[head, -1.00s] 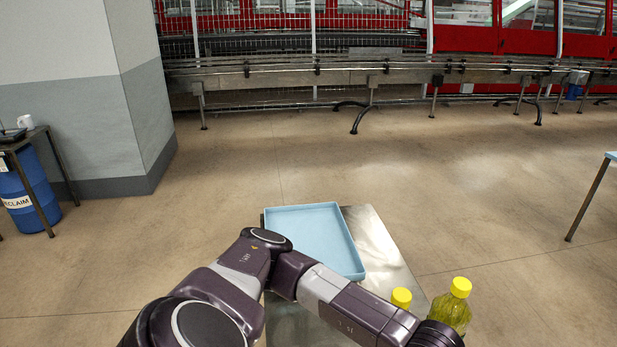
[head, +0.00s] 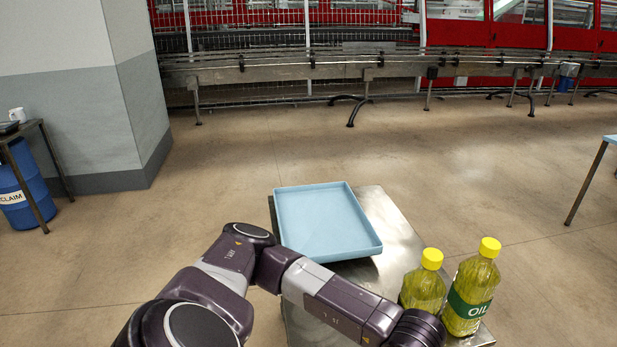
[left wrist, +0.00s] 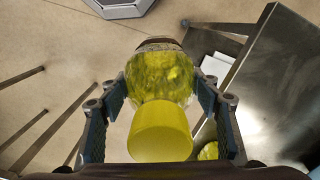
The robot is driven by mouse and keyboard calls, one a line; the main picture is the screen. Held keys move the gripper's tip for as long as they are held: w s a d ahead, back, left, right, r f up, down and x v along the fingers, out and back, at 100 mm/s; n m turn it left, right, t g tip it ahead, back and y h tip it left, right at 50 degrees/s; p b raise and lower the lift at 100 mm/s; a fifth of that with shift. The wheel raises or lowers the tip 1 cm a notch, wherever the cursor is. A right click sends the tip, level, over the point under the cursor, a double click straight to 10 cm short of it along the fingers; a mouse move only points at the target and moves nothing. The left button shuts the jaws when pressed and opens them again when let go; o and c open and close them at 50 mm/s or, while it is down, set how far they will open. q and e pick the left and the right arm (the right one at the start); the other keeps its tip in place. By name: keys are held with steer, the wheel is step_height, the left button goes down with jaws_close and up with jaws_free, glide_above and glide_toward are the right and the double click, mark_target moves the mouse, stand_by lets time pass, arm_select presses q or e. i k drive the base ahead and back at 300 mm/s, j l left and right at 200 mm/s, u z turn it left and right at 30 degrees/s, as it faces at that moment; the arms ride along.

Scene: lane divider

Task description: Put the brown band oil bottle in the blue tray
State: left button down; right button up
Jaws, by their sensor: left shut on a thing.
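In the left wrist view my left gripper (left wrist: 161,92) has its two fingers on either side of a yellow oil bottle (left wrist: 162,75) with a yellow cap and is shut on it. A strip of brown shows at the bottle's far end; the rest of its label is hidden. Floor shows behind it. I cannot make out this bottle in the head view, where the gripper itself is out of frame. The blue tray (head: 325,222) lies empty on a metal table (head: 385,215). My right gripper is not in view.
Two yellow-capped bottles stand on the table's right side: one with a green OIL label (head: 470,295), one partly behind my arm (head: 424,285). A yellow cap (left wrist: 208,151) shows beside the held bottle. A pillar and blue drum (head: 25,195) stand left; open floor lies beyond.

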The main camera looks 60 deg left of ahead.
mark_target(315, 204)
steer(key=k+j, duration=0.3)
steer(key=j, duration=0.2)
steer(key=k+j+z, duration=0.15)
steer(key=j, duration=0.3)
steer(key=k+j, duration=0.4)
steer(key=i+j+z, duration=0.15)
steer(key=j, duration=0.85)
steer(key=j+z, duration=0.1)
steer(key=j, duration=0.9)
